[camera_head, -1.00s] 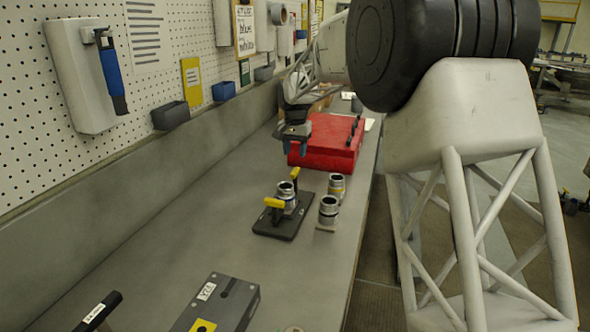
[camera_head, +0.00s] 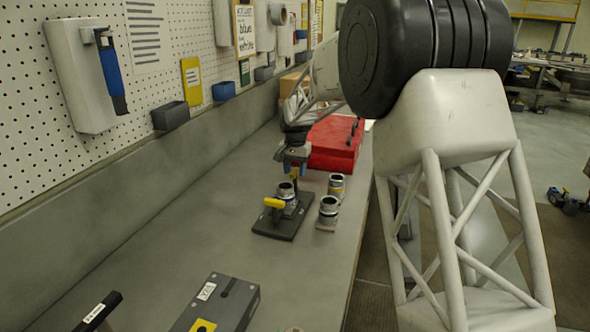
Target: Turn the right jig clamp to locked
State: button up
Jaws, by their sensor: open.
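A dark jig plate (camera_head: 269,229) lies on the bench and holds a metal cylinder (camera_head: 287,191) between two yellow-handled clamps. The near clamp (camera_head: 274,203) has its yellow handle lying roughly level, pointing left. The other clamp (camera_head: 295,186) stands at the far right side of the plate; its yellow handle is mostly hidden by my gripper. My gripper (camera_head: 294,169) points down, open, with its fingers around or just above the top of this far clamp. Contact cannot be made out.
Two metal cylinders (camera_head: 328,208) (camera_head: 336,184) stand close to the right of the plate. A red case (camera_head: 335,146) lies behind my gripper. A grey block (camera_head: 228,300) and a black handle (camera_head: 98,312) are in front. Bench left of the plate is clear.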

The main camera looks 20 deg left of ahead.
grip_shut()
jog(key=shift+n, duration=0.5)
jog(key=n, duration=1.7)
dwell(0.3)
